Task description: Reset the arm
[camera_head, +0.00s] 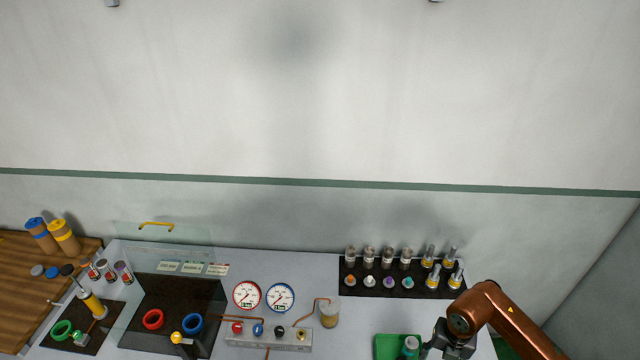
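My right arm (508,318) is copper-coloured and comes in from the lower right, bent at a joint near the bench. Its dark grey wrist and gripper (432,350) point down at the bottom edge of the head view. The fingertips are small and partly cut off, so I cannot tell whether they are open or shut. A bottle with a grey-green cap (410,344) stands just left of the gripper, at a green tray (386,346). I cannot tell if the gripper touches it. My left gripper is not in view.
A black rack (345,284) with several vials and fittings stands behind the gripper. Two dial gauges (263,296) sit above a valve block (262,338) mid-bench. A clear shield with a yellow handle (156,226), coloured rings and a wooden board (24,262) are at left.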

